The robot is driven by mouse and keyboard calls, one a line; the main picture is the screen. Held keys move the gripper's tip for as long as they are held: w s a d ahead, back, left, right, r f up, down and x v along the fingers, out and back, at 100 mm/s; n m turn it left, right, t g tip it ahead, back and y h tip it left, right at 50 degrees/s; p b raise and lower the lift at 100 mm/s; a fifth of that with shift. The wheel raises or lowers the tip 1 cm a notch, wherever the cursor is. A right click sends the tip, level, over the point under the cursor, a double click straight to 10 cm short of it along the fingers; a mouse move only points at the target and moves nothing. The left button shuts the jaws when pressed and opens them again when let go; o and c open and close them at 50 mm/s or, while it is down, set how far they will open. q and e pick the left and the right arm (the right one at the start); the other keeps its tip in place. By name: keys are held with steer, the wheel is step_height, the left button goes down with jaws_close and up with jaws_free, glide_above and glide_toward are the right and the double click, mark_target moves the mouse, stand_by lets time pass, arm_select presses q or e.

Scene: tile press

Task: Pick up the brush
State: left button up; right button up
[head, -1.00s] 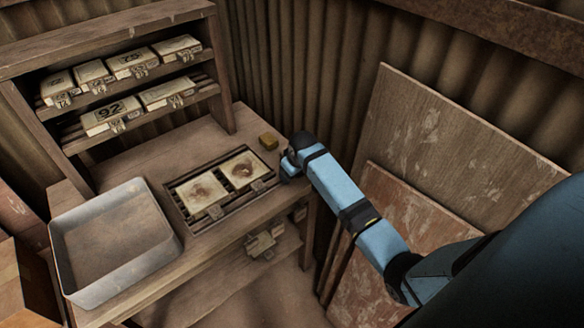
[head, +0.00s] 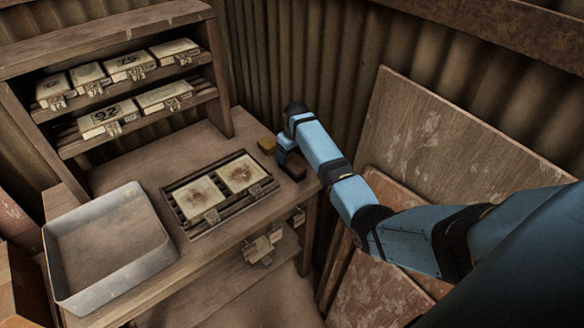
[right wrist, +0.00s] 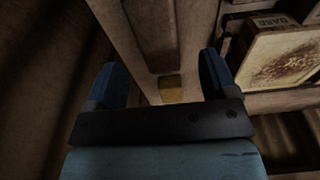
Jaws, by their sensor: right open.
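A small yellow-brown block, which I take to be the brush (head: 266,145), sits at the back right of the workbench (head: 135,160). In the right wrist view the brush (right wrist: 172,88) shows as a small yellowish patch between the two blue fingers. My right gripper (head: 285,158) is just to its right and nearer the front, over the bench's right end. The right gripper (right wrist: 163,75) is open, with nothing held between its fingers. A dark brown shape shows under the hand; I cannot tell what it is. My left gripper is not in view.
A rack with two tiles (head: 192,222) lies left of the right gripper. A grey metal tray (head: 60,258) stands at the bench's left. A shelf (head: 110,22) holds several tiles at the back. Boards lean on the corrugated wall to the right.

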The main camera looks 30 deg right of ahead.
mark_target(292, 163)
step_height(292, 163, down, 5)
steer(key=shift+w+d+f, duration=0.1)
steer(key=shift+w, duration=0.05)
steer(key=c, duration=1)
